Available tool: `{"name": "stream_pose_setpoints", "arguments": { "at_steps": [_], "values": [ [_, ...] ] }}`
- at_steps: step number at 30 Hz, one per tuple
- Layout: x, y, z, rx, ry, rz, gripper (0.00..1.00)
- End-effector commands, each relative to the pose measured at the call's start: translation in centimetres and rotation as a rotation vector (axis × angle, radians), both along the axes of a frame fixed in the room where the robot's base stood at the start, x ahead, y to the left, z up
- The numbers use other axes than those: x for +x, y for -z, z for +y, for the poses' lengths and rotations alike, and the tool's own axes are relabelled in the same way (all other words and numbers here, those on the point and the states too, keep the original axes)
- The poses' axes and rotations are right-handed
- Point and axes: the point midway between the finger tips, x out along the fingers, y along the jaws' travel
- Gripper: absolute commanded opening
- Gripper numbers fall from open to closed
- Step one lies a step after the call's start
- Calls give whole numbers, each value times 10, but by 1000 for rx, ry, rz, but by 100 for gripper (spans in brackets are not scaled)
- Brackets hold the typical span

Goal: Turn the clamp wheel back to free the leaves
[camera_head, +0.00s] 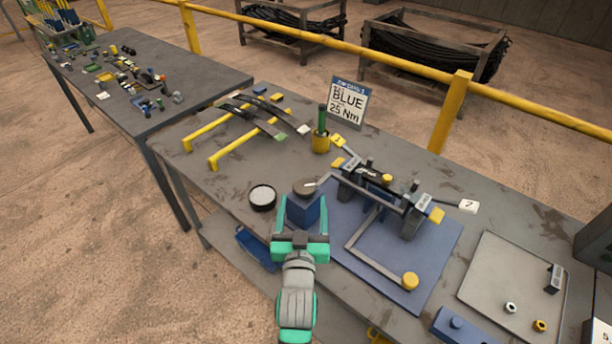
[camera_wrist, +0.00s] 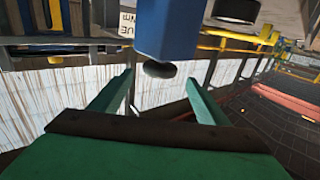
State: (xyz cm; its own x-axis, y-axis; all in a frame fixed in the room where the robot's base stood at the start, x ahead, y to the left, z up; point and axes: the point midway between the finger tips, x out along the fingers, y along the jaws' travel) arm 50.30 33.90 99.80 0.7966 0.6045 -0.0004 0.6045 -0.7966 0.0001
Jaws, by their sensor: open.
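My gripper (camera_head: 303,222) is open, with teal fingers either side of a blue block (camera_head: 305,212) at the front of the table. A dark round knob (camera_head: 304,188) sits on top of this block. In the wrist view the blue block (camera_wrist: 172,28) and a dark rounded knob (camera_wrist: 160,69) show beyond the open fingers (camera_wrist: 160,95); I cannot tell if they touch. A clamp fixture (camera_head: 385,190) with dark bars, grey blocks and yellow ends stands on a blue plate (camera_head: 435,245). I cannot tell which part is the clamp wheel. Dark leaf strips (camera_head: 250,117) lie across yellow bars.
A round dish (camera_head: 262,197) stands left of the block. A grey lever with a yellow knob (camera_head: 410,281) reaches over the plate. A sign (camera_head: 347,103) reads BLUE 25 Nm. A grey tray (camera_head: 485,287) lies right. A yellow rail (camera_head: 455,110) runs behind the table.

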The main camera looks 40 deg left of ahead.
Motion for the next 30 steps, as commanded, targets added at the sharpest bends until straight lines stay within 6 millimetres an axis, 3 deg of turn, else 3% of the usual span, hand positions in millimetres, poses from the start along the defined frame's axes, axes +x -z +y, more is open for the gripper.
{"name": "stream_pose_setpoints", "arguments": {
  "at_steps": [18,30],
  "values": [
    [70,-1,53,1,1,-2,69],
    [85,0,64,0,1,0,69]
  ]
}}
